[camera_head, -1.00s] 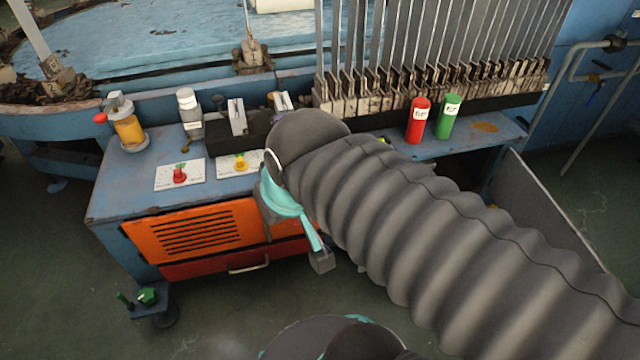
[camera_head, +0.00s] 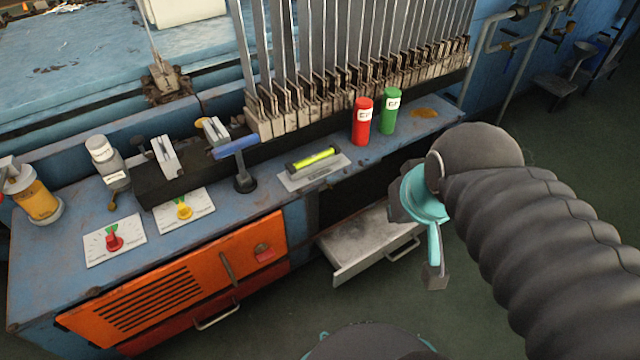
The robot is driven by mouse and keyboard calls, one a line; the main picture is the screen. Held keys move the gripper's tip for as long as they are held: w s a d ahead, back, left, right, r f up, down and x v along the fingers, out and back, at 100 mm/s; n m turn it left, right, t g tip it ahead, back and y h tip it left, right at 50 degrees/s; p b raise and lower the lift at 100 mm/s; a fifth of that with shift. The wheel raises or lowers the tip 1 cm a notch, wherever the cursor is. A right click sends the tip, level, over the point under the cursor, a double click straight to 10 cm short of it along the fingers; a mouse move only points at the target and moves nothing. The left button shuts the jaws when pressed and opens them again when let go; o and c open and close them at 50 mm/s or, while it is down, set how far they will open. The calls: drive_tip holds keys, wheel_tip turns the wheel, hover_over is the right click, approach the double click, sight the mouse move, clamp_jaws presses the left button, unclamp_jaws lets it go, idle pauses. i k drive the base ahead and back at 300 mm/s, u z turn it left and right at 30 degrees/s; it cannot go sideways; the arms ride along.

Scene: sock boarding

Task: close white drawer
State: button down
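The white drawer (camera_head: 352,243) is a pale grey-white metal drawer with a bar handle (camera_head: 403,248) on its front. It stands partly out from under the right part of the blue workbench (camera_head: 62,244). My gripper (camera_head: 434,280) hangs just right of the drawer's front, with its teal part and a dark finger end pointing down. Nothing shows held in it. Its fingers are seen from the side, so their opening is unclear, and I cannot tell whether it touches the drawer. The drawer's right end is partly hidden behind my gripper.
An orange door (camera_head: 200,268) and a red drawer (camera_head: 225,302) are left of it. The bench top carries a red cylinder (camera_head: 362,125), a green cylinder (camera_head: 389,112), a yellow-green level (camera_head: 313,158) and bottles.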

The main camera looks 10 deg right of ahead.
sight(360, 243)
drive_tip(key=z, duration=0.5)
drive_tip(key=k, duration=1)
drive_tip(key=z, duration=0.05)
